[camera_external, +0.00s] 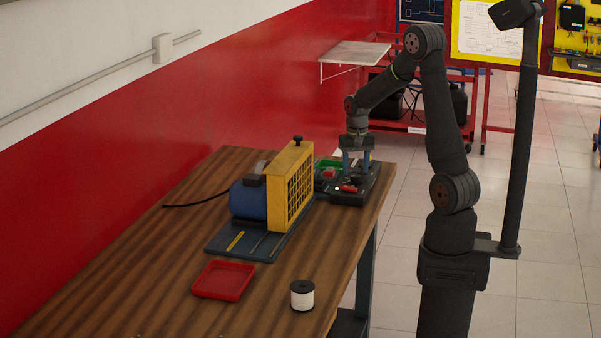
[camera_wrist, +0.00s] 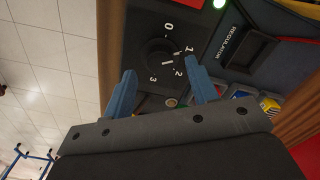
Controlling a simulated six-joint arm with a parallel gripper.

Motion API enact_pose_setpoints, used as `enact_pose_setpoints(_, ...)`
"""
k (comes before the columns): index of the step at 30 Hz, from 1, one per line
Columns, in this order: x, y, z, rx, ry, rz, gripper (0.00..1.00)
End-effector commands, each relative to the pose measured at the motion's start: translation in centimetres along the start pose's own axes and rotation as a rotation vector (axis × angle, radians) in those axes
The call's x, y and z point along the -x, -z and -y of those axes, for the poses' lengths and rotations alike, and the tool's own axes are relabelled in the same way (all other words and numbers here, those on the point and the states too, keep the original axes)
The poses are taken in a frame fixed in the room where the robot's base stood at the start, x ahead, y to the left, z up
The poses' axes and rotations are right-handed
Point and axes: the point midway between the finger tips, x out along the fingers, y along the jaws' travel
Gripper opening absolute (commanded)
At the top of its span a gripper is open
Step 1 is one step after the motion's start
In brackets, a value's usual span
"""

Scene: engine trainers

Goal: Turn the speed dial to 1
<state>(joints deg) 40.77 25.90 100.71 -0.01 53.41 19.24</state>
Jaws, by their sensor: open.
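The speed dial (camera_wrist: 158,56) is a round black knob on a dark panel, with 0, 1, 2 and 3 printed around it. A short pale mark on the knob lies toward the 1 and 2 side; I cannot tell exactly which number it points to. My gripper (camera_wrist: 161,69) is open, its blue fingers on either side of the knob in the wrist view, with no clear contact. In the external view my gripper (camera_external: 357,163) is pointing down over the black control box (camera_external: 350,197), and it hides the dial there.
A lit green lamp (camera_wrist: 220,3) and a regulator recess (camera_wrist: 246,50) are beside the dial. A motor with a yellow guard (camera_external: 290,185) stands close left of the box. A red tray (camera_external: 223,280) and a white spool (camera_external: 302,297) are nearer on the table.

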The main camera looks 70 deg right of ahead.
Motion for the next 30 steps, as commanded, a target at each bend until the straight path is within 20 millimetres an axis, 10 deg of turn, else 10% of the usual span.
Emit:
enact_pose_setpoints(15,12.2,0.0,0.0,0.0,0.002,-0.005,0.53)
enact_pose_setpoints(30,15.0,0.0,0.0,0.0,0.0,-0.001,0.53)
